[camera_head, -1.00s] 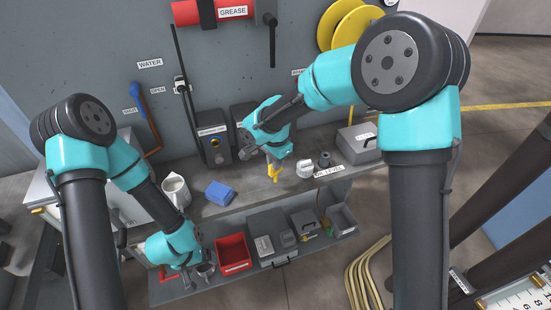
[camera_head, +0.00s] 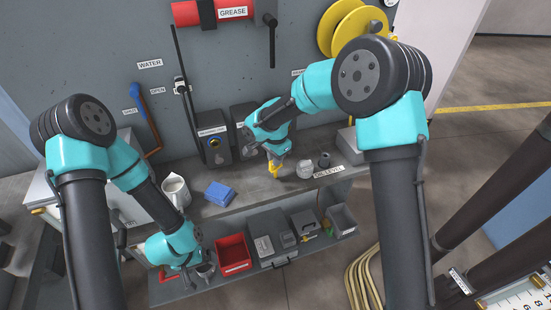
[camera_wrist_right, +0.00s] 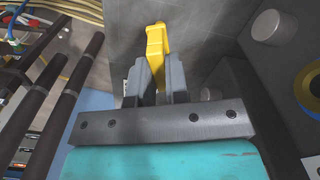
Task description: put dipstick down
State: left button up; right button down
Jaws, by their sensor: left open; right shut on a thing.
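The dipstick (camera_wrist_right: 157,45) has a yellow handle that stands between the fingers of my right gripper (camera_wrist_right: 158,75) in the right wrist view. My right gripper is shut on this yellow handle. In the head view the yellow dipstick (camera_head: 274,169) shows below my right gripper (camera_head: 275,157), over the grey bench top (camera_head: 240,198). I cannot tell whether it touches the bench. Its lower part is not clearly seen.
A blue cloth (camera_head: 220,193) and a white jug (camera_head: 176,190) are on the bench to the left. A white jar (camera_head: 304,169) and a dark round part (camera_head: 324,160) stand to the right. A red bin (camera_head: 233,252) is on the lower shelf.

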jog(key=shift+f, duration=0.25)
jog(key=c, duration=1.1)
grip_release()
jog(key=shift+r, duration=0.1)
notch_tip(320, 180, up, 12)
jog(key=shift+r, duration=0.1)
